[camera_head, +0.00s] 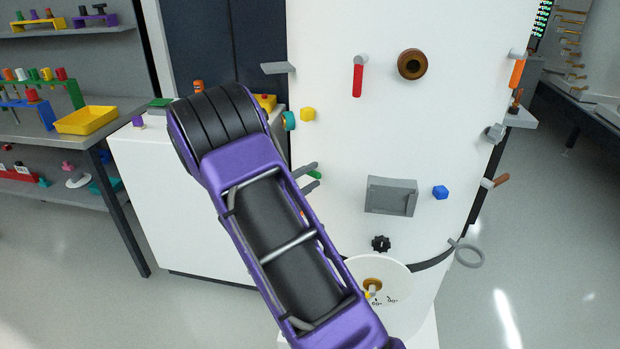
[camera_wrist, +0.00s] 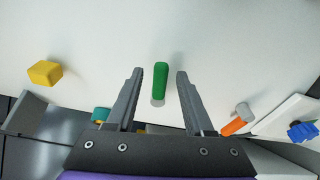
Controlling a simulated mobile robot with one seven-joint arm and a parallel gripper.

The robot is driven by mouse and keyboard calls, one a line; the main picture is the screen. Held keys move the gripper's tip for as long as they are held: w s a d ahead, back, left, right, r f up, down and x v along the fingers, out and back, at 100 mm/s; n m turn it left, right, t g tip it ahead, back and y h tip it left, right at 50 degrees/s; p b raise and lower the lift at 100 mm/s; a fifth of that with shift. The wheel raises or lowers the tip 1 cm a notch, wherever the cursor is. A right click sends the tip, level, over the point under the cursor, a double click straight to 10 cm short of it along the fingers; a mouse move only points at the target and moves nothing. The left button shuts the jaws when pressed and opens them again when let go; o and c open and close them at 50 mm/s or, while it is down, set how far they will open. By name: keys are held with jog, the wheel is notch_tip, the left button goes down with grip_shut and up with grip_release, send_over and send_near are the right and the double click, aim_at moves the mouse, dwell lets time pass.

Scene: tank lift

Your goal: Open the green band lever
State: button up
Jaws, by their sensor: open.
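The green band lever (camera_wrist: 161,80) is a green grip on a grey round mount, on the white wall of the tank. In the wrist view it stands between the two fingers of my gripper (camera_wrist: 154,78), with a gap on each side. The fingers are open and I see no contact. In the head view the gripper (camera_head: 311,178) is at the tank's left side, and only a small green piece of the lever (camera_head: 314,175) shows between the fingers. My purple arm hides the area to its left.
A yellow block (camera_wrist: 45,73) and an orange lever (camera_wrist: 236,122) flank my gripper.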

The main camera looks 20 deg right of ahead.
grip_shut()
